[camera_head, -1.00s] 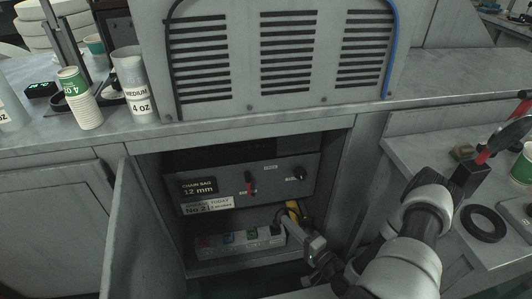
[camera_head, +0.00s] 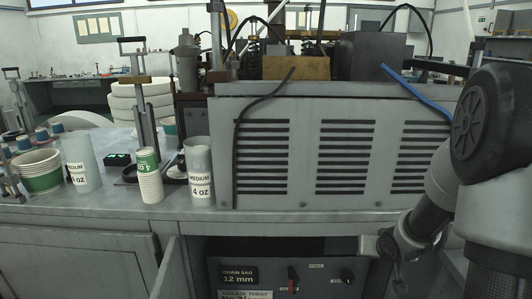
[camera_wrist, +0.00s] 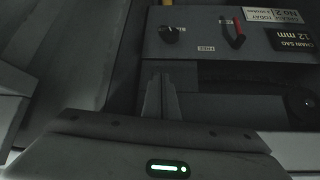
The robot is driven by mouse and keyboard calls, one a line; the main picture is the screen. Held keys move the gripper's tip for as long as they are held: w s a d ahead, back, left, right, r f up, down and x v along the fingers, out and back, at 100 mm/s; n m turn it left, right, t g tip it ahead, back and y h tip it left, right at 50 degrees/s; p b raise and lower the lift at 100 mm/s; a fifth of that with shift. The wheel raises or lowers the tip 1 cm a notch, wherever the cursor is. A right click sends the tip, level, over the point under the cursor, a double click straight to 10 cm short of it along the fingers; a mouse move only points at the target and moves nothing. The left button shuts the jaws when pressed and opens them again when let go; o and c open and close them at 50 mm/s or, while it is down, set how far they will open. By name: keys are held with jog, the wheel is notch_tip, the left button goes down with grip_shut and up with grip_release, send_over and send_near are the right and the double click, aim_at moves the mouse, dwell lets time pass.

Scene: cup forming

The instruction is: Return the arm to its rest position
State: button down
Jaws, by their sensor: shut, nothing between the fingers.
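My gripper (camera_wrist: 160,92) shows in the wrist view with its two fingers together and nothing between them. It is in front of the control panel (camera_wrist: 220,45) inside the open cabinet, which appears upside down there. My arm (camera_head: 425,215) shows at the right of the head view, bent, with its lower end in front of the right side of the cabinet opening. The fingertips cannot be made out in the head view. The panel there (camera_head: 320,272) carries a "CHAIN SAG 12 mm" display, a red lever (camera_head: 292,279) and a black knob (camera_head: 347,275).
The grey vented machine (camera_head: 330,155) stands on the bench above the cabinet. The cabinet door (camera_head: 172,270) hangs open on the left.

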jog(key=s+a+r+g+h, duration=0.1)
jog(key=s+a+r, duration=0.4)
jog(key=s+r, duration=0.55)
jog(key=s+a+r+n+g+y, duration=0.1)
jog(key=s+a+r, duration=0.35)
jog(key=s, duration=0.25)
jog(key=s+a+r+n+y, duration=0.1)
jog(key=s+a+r, duration=0.3)
jog(key=s+a, duration=0.25)
notch_tip(320, 180, up, 25)
jog(key=s+d+p, duration=0.1)
jog(key=p, duration=2.3)
jog(key=shift+s+p, duration=0.25)
jog(key=shift+p, duration=0.05)
jog(key=shift+f, duration=0.1)
